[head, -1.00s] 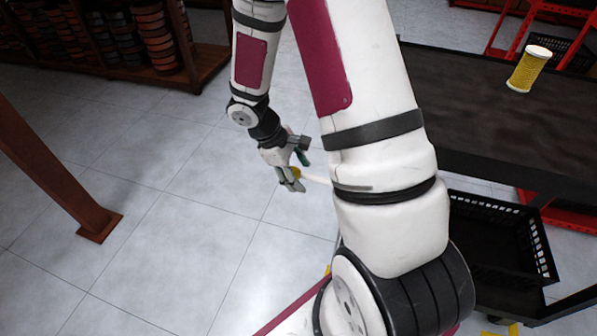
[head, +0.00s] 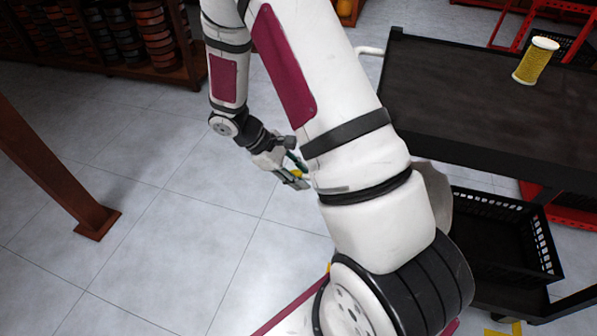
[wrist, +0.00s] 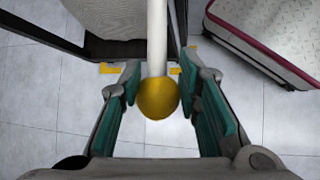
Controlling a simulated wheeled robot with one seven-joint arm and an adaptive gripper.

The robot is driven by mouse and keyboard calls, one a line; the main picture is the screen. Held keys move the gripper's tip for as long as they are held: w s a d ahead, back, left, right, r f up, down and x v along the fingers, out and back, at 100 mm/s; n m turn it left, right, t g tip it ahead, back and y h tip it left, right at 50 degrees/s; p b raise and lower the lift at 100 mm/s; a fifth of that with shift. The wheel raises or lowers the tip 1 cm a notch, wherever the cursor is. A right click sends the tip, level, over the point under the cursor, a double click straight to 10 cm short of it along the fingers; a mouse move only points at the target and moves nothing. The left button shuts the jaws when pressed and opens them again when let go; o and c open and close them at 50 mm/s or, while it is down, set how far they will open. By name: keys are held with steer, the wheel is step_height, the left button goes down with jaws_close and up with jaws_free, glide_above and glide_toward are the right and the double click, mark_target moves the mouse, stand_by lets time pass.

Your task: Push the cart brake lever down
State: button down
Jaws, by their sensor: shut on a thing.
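The brake lever shows in the wrist view as a pale rod (wrist: 157,40) ending in a round yellow knob (wrist: 158,98). My gripper (wrist: 161,76) has its teal-padded fingers on both sides of the knob and is shut on it. In the head view my gripper (head: 298,172) is low, left of the cart (head: 465,150), with a bit of yellow showing between its fingers. My arm hides most of the rod there, and the lever's mount on the cart is hidden.
A yellow spool (head: 535,62) stands on the cart's dark top. A black basket (head: 505,240) sits on its lower shelf. A brown post (head: 75,190) stands at left and a shelf of stacked reels (head: 120,45) at the back. The tiled floor between is clear.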

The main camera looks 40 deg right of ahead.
steer(key=shift+d+f+g+h+b, duration=0.25)
steer(key=shift+f+g+h+b, duration=0.25)
steer(key=shift+f, duration=0.2)
steer(key=shift+d+f+g+h+b, duration=0.2)
steer(key=shift+f+g+h+b, duration=0.2)
steer(key=shift+f+g, duration=0.25)
steer(key=shift+s, duration=0.1)
steer(key=c, duration=1.2)
jaws_free()
steer(key=shift+f, duration=0.1)
steer(key=shift+o, duration=0.7)
steer(key=shift+a, duration=0.1)
steer(key=v, duration=1.1)
steer(key=shift+w+a+r, duration=0.2)
steer(key=shift+w+r, duration=0.05)
steer(key=shift+r, duration=0.05)
